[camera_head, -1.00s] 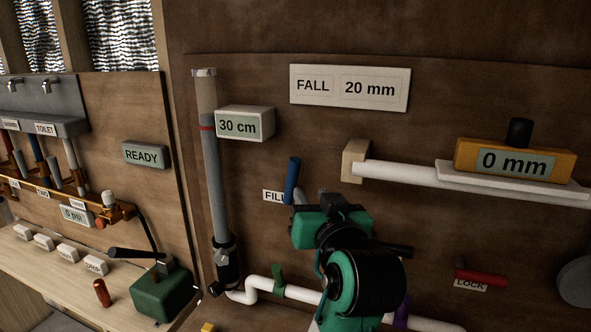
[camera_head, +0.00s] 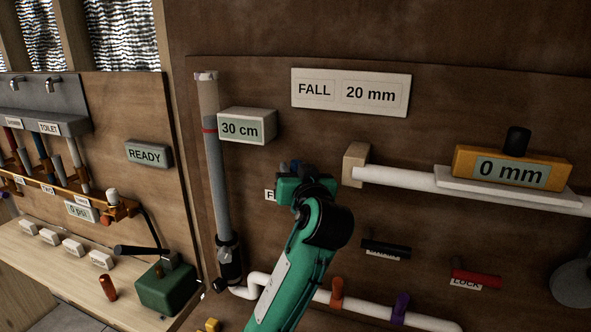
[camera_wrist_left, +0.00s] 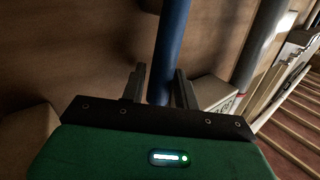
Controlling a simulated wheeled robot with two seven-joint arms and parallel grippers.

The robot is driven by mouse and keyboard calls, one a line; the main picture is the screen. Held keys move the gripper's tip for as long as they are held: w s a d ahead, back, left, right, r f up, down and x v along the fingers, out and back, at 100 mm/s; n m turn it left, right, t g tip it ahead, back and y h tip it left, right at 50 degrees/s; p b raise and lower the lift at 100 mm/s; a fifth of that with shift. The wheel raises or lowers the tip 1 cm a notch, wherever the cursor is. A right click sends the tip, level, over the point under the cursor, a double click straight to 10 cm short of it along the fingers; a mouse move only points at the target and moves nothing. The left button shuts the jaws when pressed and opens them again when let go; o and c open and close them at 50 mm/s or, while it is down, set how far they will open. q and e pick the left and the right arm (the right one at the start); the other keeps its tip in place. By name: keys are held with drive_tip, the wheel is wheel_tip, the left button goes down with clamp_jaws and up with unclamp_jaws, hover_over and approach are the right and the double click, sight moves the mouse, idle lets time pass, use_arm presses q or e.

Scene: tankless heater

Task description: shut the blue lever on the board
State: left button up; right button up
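The blue lever is mostly hidden in the head view by my left gripper (camera_head: 294,172), with only small bits of blue showing around it. In the left wrist view the blue lever (camera_wrist_left: 169,50) is a long blue rod that runs between the two dark fingers of my left gripper (camera_wrist_left: 160,83). The fingers stand apart, one on each side of the rod, and I see no clear grip on it. The FILL label (camera_head: 269,195) is partly covered by the gripper. My right gripper is not in view.
A clear standpipe (camera_head: 216,165) and the 30 cm box (camera_head: 247,126) stand left of the gripper. A white pipe (camera_head: 415,180) runs to the right. Orange (camera_head: 337,291) and purple (camera_head: 400,307) handles, a black lever (camera_head: 386,248) and a red lever (camera_head: 475,277) are lower right.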

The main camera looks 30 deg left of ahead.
use_arm(q)
drive_tip(key=shift+c, duration=0.4)
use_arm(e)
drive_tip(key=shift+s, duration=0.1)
use_arm(q)
clamp_jaws()
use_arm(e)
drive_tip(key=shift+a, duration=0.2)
use_arm(q)
drive_tip(key=shift+d, duration=0.1)
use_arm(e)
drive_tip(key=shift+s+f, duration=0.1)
